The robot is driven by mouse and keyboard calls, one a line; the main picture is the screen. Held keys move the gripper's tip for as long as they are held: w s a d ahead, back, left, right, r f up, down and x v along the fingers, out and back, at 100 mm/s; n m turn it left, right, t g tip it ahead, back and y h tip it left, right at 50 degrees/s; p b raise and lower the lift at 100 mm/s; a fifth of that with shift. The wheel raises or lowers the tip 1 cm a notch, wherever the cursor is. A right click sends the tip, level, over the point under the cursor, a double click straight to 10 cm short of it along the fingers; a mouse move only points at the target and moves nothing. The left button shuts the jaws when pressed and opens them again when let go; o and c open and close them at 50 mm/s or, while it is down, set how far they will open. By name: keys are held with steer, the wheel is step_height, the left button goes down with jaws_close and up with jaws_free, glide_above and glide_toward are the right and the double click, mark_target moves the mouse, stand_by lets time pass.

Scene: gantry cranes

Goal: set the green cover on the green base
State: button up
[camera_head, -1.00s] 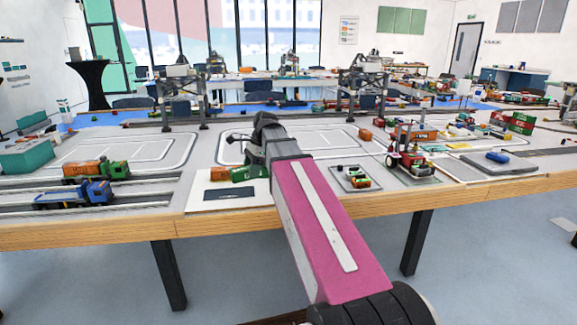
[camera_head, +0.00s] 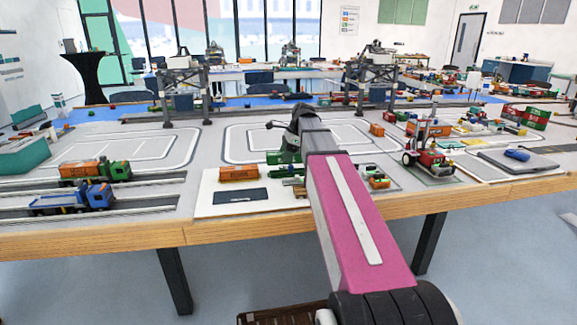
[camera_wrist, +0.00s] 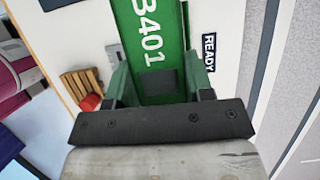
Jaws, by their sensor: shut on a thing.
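My gripper (camera_wrist: 159,84) is shut on the green cover (camera_wrist: 150,28), a green block with white "B401" lettering, in the wrist view. Its fingers lie on both sides of it. In the head view a green block at my gripper (camera_head: 280,158) appears to be this cover, partly hidden by my arm. It appears raised above the white board. Just below it is a low green piece (camera_head: 284,172), which may be the green base; my arm hides part of it.
An orange container (camera_head: 239,174) and a dark plate (camera_head: 240,195) are on the white board (camera_head: 208,203). A slatted wooden piece (camera_wrist: 76,84) with a red part lies left of my gripper. Toy trucks (camera_head: 75,198) stand left; a red vehicle (camera_head: 430,160) stands right.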

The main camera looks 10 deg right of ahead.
mark_target(285, 172)
steer(key=shift+w+d+f, duration=0.4)
steer(key=shift+d, duration=0.1)
steer(key=shift+f, duration=2)
steer(key=shift+f, duration=0.1)
steer(key=o, duration=0.9)
steer(key=v, duration=1.2)
